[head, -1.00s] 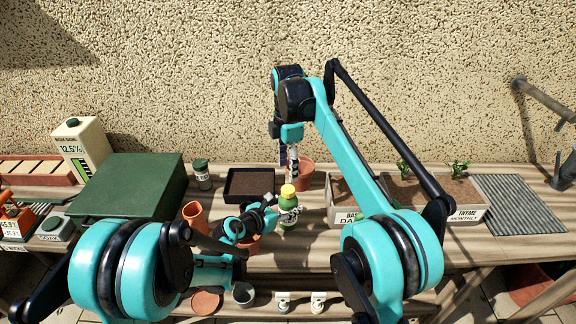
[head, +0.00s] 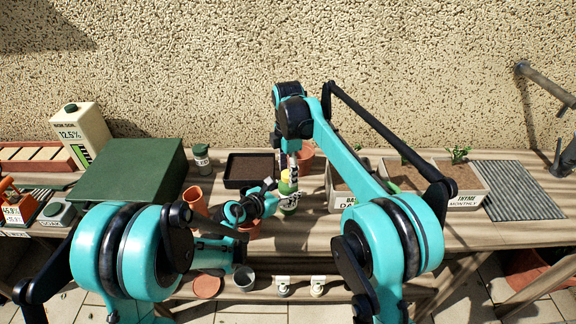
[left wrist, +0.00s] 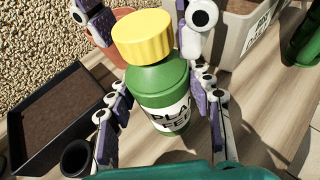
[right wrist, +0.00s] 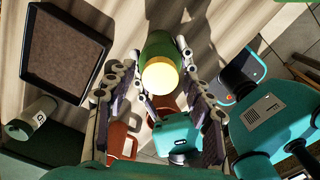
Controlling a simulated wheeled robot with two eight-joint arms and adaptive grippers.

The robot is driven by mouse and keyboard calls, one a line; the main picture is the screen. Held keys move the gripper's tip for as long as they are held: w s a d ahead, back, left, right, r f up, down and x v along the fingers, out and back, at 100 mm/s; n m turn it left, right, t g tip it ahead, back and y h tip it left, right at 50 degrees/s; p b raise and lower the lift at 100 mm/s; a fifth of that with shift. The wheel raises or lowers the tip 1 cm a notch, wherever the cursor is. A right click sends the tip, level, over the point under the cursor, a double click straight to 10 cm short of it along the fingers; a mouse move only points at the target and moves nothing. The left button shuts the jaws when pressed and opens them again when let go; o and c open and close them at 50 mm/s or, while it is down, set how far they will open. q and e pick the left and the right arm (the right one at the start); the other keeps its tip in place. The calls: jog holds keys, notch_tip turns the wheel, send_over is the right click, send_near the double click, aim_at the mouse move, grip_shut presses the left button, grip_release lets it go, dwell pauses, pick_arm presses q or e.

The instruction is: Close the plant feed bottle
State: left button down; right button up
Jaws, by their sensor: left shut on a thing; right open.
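The plant feed bottle (left wrist: 160,95) is green with a white label and stands upright on the bench. A yellow cap (left wrist: 143,37) sits on its top; I cannot tell how tightly. My left gripper (left wrist: 160,95) is shut on the bottle's body, one finger on each side; the head view also shows the bottle (head: 289,204). My right gripper (head: 290,171) points down from above, open. Its fingers stand on either side of the cap in the left wrist view, with gaps visible. The cap also shows between them in the right wrist view (right wrist: 160,76).
A dark soil tray (head: 235,183) lies left of the bottle, and a terracotta pot (head: 306,158) stands behind it. Planter boxes (head: 350,201) stand close on the right. A terracotta pot (head: 194,199) and a green box (head: 130,168) are farther left.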

grip_shut()
jog(key=m, duration=3)
jog(key=shift+m, duration=0.4)
jog(key=shift+o, duration=0.7)
grip_release()
